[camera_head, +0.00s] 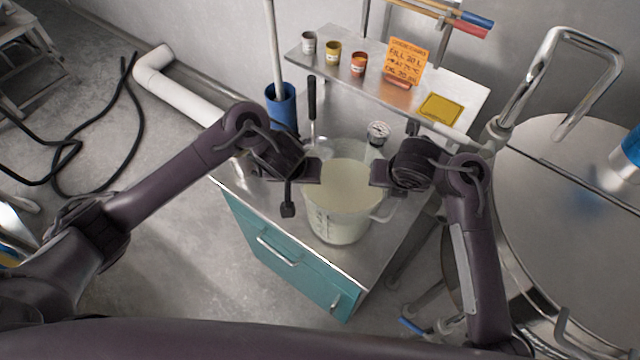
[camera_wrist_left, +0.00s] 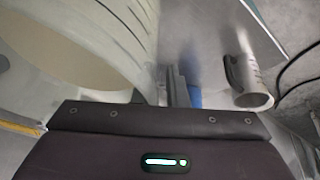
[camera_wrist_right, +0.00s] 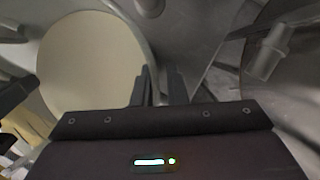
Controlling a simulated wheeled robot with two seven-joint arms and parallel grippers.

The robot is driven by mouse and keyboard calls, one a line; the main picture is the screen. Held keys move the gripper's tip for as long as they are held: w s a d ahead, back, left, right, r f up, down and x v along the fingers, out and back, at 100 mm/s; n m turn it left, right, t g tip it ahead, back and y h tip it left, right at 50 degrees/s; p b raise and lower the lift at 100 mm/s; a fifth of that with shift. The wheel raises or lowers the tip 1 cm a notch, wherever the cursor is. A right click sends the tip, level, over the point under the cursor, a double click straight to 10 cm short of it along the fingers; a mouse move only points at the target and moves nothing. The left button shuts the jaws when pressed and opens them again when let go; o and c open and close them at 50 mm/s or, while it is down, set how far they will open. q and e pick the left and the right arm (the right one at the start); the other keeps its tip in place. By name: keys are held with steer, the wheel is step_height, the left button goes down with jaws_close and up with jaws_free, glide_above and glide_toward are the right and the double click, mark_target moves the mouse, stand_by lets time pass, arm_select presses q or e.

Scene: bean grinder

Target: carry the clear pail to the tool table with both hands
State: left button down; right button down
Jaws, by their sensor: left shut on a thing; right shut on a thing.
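The clear pail (camera_head: 340,222) holds a pale cream liquid and stands upright over the metal top of the teal-fronted table (camera_head: 385,250). Whether its base touches the top I cannot tell. My left gripper (camera_head: 318,172) is shut on the pail's left rim, and my right gripper (camera_head: 374,174) is shut on its right rim. The pail's wall fills the left of the left wrist view (camera_wrist_left: 130,35). In the right wrist view the round cream surface in the pail (camera_wrist_right: 95,60) lies left of the fingers.
A shelf behind holds small cups (camera_head: 333,52), an orange note (camera_head: 408,62) and a yellow sponge-like pad (camera_head: 440,108). A blue holder (camera_head: 282,105) stands at the table's back left. A large steel tank (camera_head: 570,210) is close on the right. Black hoses (camera_head: 125,120) lie on the left floor.

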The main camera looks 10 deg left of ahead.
arm_select(q)
steer(key=shift+f+b, duration=0.5)
steer(key=shift+b, duration=0.15)
arm_select(e)
steer(key=shift+f, duration=0.6)
arm_select(q)
steer(key=c, duration=1.9)
jaws_free()
steer(key=shift+f, duration=0.35)
arm_select(e)
steer(key=c, duration=1.9)
jaws_free()
steer(key=shift+s+d+f, duration=0.1)
steer(key=shift+f, duration=0.2)
arm_select(q)
steer(key=o, duration=0.4)
steer(key=shift+s+r, duration=0.2)
arm_select(e)
steer(key=o, duration=0.4)
steer(key=shift+s+r, duration=0.1)
steer(key=shift+r, duration=0.1)
arm_select(q)
steer(key=shift+o, duration=0.2)
steer(key=shift+s, duration=0.1)
arm_select(e)
steer(key=shift+o, duration=0.2)
steer(key=shift+s, duration=0.1)
arm_select(q)
steer(key=o, duration=0.8)
